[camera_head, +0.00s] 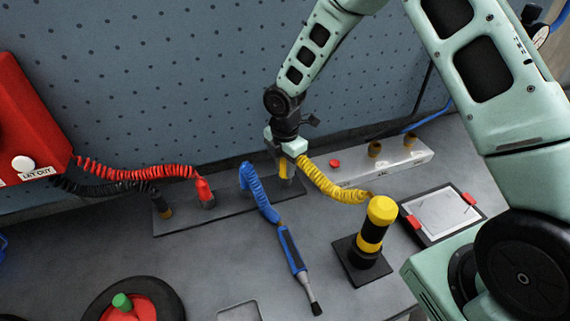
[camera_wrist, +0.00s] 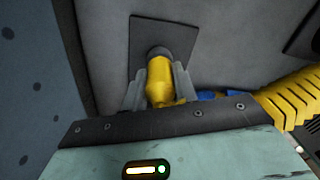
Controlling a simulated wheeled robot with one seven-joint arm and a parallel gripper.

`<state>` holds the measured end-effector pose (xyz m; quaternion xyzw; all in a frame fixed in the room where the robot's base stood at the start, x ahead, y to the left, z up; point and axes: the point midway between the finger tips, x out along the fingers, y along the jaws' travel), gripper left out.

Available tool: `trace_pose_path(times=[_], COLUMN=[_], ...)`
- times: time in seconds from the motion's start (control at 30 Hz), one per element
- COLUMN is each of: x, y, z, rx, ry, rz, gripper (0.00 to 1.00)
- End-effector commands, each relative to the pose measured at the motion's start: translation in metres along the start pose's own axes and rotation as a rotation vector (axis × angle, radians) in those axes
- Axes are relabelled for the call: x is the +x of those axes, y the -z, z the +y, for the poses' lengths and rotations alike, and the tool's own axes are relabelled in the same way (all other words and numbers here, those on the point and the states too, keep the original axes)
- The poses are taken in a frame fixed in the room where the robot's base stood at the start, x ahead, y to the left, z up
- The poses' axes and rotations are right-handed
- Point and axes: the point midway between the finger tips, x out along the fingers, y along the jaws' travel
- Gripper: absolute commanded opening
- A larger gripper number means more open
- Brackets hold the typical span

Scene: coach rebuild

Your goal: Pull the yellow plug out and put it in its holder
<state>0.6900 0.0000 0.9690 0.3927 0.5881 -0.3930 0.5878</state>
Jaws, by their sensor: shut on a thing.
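The yellow plug (camera_head: 284,167) stands upright over the dark base strip (camera_head: 230,220) along the wall. My gripper (camera_head: 286,153) is above it, shut on the plug. In the wrist view the plug (camera_wrist: 159,77) sits between the two grey fingers, its far end meeting a dark round socket collar (camera_wrist: 158,52). I cannot tell how deep it sits. A coiled yellow cable (camera_head: 330,184) runs right from the plug to a yellow-and-black post (camera_head: 381,212) on a square black base. I cannot tell whether this post is the holder.
A red plug (camera_head: 203,190) and a black plug (camera_head: 161,204) stand left on the strip with coiled cables. A blue cable (camera_head: 258,190) leads to a blue tool (camera_head: 291,250) on the bench. Behind right are a pale block (camera_head: 400,160) and a framed panel (camera_head: 438,212).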

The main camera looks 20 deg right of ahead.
Motion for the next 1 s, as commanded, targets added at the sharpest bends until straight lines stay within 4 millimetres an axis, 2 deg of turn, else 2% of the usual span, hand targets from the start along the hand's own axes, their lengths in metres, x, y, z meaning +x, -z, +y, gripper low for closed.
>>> trace_pose_path(times=[0.17, 0.2, 0.27, 0.53, 0.67, 0.77, 1.0], x=[-0.001, -0.001, -0.001, -0.001, -0.009, -0.023, -0.077], y=[0.0, 0.0, 0.0, 0.0, -0.001, -0.001, -0.002], z=[0.0, 0.0, 0.0, 0.0, 0.001, 0.001, 0.001], rx=[0.0, 0.0, 0.0, 0.0, 0.001, 0.001, 0.002], ry=[-0.001, -0.001, -0.001, 0.0, -0.002, -0.005, -0.007], rz=[0.0, 0.0, 0.0, 0.0, -0.001, -0.001, -0.002], gripper=[0.03, 0.39, 0.54, 0.54, 0.54, 0.54, 0.54])
